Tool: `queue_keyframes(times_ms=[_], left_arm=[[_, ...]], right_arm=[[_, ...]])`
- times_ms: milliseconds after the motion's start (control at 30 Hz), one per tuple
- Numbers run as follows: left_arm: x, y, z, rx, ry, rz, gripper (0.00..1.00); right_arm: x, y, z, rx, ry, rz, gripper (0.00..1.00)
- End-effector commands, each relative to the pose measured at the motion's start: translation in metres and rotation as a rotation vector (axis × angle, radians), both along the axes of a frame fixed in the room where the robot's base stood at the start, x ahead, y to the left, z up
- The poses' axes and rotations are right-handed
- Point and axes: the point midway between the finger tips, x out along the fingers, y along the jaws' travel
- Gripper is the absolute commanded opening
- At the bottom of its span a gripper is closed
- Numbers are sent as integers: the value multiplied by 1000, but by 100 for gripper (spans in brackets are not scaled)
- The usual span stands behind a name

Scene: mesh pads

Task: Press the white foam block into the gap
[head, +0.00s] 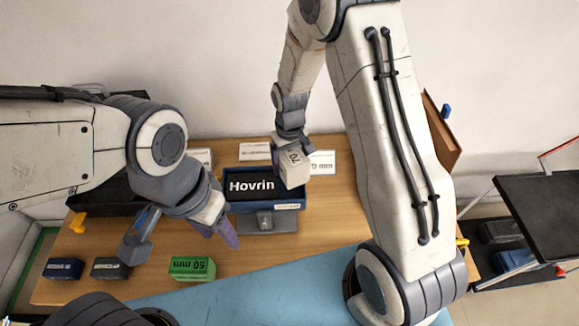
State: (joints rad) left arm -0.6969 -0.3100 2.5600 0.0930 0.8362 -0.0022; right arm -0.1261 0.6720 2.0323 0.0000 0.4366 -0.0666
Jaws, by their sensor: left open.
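The white foam block (294,172), with dark print on it, hangs tilted under my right gripper (290,148). That gripper appears shut on the block's upper end; its fingertips are hard to make out. The block is over the right part of a blue open box (288,206), which holds a black piece marked "Hovrin" (252,187). The block hides part of the box, so I cannot tell whether it touches the box or how wide the gap is. My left gripper (183,246) is open and empty, left of the box and above the front of the table.
A green "50 mm" block (192,268), a black block (110,268) and a dark blue block (63,268) lie along the front left. White labels (255,151) lie behind the box. The wooden table (325,215) is bare right of the box.

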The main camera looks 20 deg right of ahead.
Motion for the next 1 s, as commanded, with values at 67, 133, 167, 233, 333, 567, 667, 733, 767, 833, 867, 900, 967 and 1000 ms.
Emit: queue_keyframes(times_ms=[67,133,167,233,333,567,667,733,767,833,867,900,967,1000], left_arm=[[0,0,8,0,0,-1,50],[0,0,13,0,0,-2,50],[0,0,14,0,0,-2,50],[0,0,16,0,0,-2,50],[0,0,16,0,0,-3,50],[0,0,14,0,0,-3,50],[0,0,11,0,0,-2,50],[0,0,9,0,0,-2,50],[0,0,9,0,0,-2,50],[0,0,8,0,0,-1,50],[0,0,9,0,0,-1,50],[0,0,9,0,0,-1,50],[0,0,9,0,0,-1,50],[0,0,9,0,0,-1,50]], right_arm=[[-2,0,-10,-1,6,0,33],[-2,0,-20,-1,5,0,33],[-2,0,-23,-1,6,0,33],[-1,0,-30,-1,3,0,33],[-1,0,-34,0,0,0,33],[-1,0,-35,0,0,0,33],[-1,0,-39,0,0,0,33],[-1,0,-41,0,0,0,33],[-1,0,-42,0,0,0,33],[-1,0,-43,0,0,0,91],[-1,0,-42,0,0,0,100],[-1,0,-42,0,0,0,100],[-1,0,-42,0,0,0,100],[-1,0,-42,0,0,0,100]])
